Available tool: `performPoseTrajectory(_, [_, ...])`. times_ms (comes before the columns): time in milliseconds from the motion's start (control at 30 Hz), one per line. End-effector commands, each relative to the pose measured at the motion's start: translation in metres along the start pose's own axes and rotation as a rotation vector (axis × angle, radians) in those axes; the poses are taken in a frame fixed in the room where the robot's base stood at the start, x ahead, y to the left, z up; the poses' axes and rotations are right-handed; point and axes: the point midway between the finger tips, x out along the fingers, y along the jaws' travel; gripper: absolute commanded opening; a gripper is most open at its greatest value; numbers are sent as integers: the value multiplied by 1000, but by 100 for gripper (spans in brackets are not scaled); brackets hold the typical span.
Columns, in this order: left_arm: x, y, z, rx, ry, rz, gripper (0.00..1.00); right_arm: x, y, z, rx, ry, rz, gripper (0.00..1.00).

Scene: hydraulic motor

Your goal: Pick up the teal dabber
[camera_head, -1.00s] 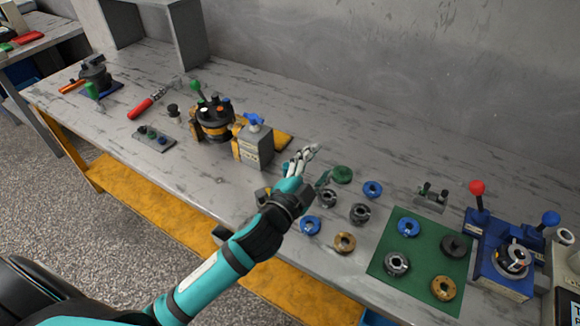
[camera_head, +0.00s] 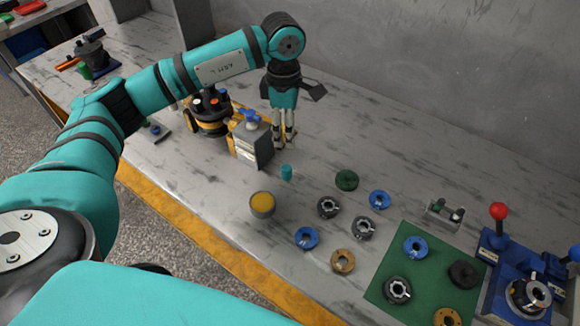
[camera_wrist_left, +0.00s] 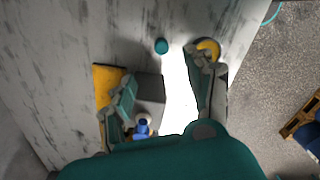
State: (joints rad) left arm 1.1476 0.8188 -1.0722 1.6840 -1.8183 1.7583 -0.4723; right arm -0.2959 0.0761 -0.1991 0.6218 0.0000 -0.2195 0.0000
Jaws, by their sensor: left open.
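The teal dabber (camera_head: 286,172) is a small teal cylinder standing upright on the grey bench, just right of a grey block. In the left wrist view the dabber (camera_wrist_left: 162,46) shows as a small round teal top. My left gripper (camera_head: 284,141) points down, behind the dabber in the head view, with nothing between its fingers. In the left wrist view the gripper (camera_wrist_left: 168,72) has its fingers spread wide, and the dabber lies beyond the tips, between their lines. My right gripper is not in view.
The grey block with a blue knob (camera_head: 250,143) stands close left of the dabber. A yellow-topped round container (camera_head: 262,205) is in front. The bench behind is clear.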

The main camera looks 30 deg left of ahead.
Motion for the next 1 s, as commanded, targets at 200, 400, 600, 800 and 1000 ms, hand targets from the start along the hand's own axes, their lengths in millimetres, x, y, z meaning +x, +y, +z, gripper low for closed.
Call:
performPoseTrajectory(200, [23, 1, -9, -5, 32, 0, 55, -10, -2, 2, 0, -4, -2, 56])
performPoseTrajectory(400, [67, 1, -8, -3, 29, -1, 55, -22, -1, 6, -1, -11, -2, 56])
performPoseTrajectory(600, [104, 1, -8, -4, 26, 1, 55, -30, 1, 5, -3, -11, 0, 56])
performPoseTrajectory(800, [120, 2, -8, -3, 25, 4, 55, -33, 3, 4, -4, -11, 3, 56])
performPoseTrajectory(1000, [142, -1, -5, -4, 26, -1, 55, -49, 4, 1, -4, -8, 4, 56])
